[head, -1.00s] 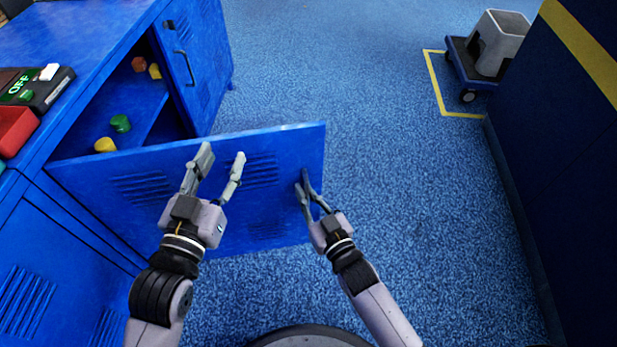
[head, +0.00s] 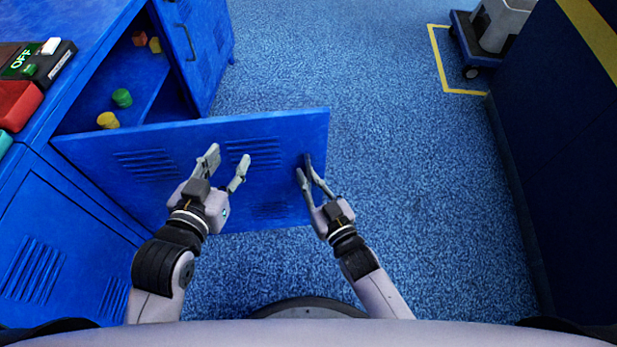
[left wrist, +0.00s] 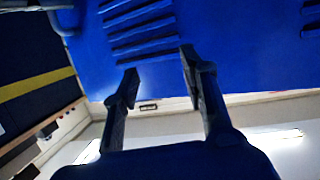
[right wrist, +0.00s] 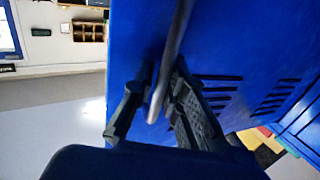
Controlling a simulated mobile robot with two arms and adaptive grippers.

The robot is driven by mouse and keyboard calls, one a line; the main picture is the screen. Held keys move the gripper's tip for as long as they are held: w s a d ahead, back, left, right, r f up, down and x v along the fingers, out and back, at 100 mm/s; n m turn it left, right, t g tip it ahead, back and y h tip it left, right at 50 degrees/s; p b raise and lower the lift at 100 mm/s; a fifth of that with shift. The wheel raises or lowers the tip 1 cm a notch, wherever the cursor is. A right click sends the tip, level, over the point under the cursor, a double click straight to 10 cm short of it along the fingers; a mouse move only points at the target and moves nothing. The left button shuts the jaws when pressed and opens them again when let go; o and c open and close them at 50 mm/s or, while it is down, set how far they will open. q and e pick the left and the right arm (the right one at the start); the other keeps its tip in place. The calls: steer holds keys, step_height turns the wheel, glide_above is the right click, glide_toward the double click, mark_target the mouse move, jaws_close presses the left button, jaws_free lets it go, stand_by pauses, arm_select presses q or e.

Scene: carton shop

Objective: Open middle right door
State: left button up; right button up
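The blue vented door (head: 280,150) stands swung well out from the cabinet, its hinge side at the left. Its free edge points right, over the floor. My right gripper (head: 308,172) is at the door near that free edge. In the right wrist view its fingers close around the grey bar handle (right wrist: 172,55), which runs between the fingertips. My left gripper (head: 226,164) is open and empty, in front of the door's vented middle. The left wrist view shows its spread fingers before the door's slots (left wrist: 138,25), with nothing between them.
The open compartment holds green (head: 122,98) and yellow (head: 108,120) pieces. Another cabinet door (head: 195,50) stands beyond it. A cart (head: 478,45) and dark wall (head: 570,170) are at right. The middle floor is clear.

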steer(key=o, duration=0.3)
steer(key=shift+o, duration=0.2)
steer(key=v, duration=1.2)
